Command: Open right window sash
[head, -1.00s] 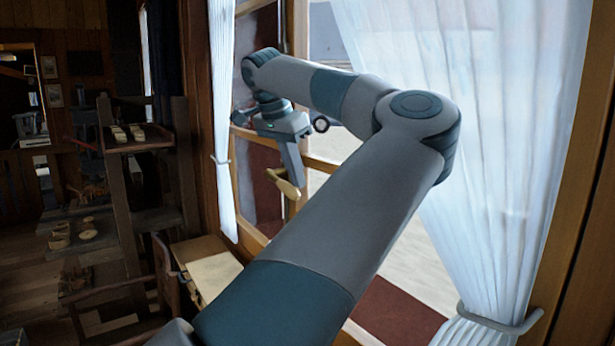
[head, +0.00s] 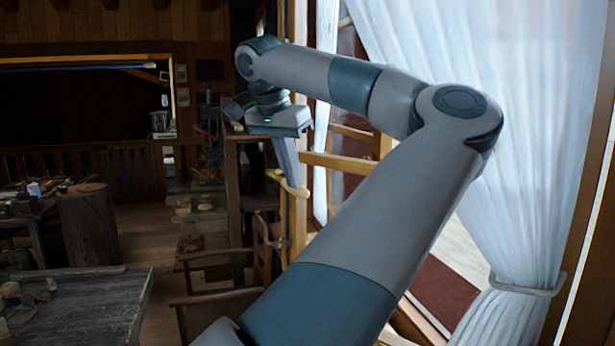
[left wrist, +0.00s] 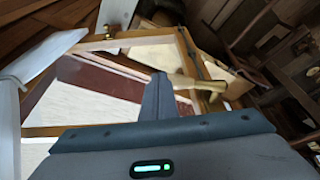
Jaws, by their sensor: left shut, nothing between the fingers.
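The window sash (head: 293,225) has a wooden frame and stands swung into the room, seen nearly edge-on in the head view. Its frame and glass show broadly in the left wrist view (left wrist: 70,118). A brass handle (head: 296,191) sits on the sash edge; in the left wrist view it points out to the right of my finger (left wrist: 203,84). My left gripper (head: 287,177) is shut and empty, its fingers pointing down right beside the handle. Whether they touch it I cannot tell. My right gripper is in neither view.
White curtains hang at the window, a wide tied one at right (head: 520,170) and a narrow one (head: 325,110) behind my arm. A wooden chair (head: 225,298) stands below the gripper. A workbench (head: 75,300) and a stump (head: 90,225) are at left, with open floor between.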

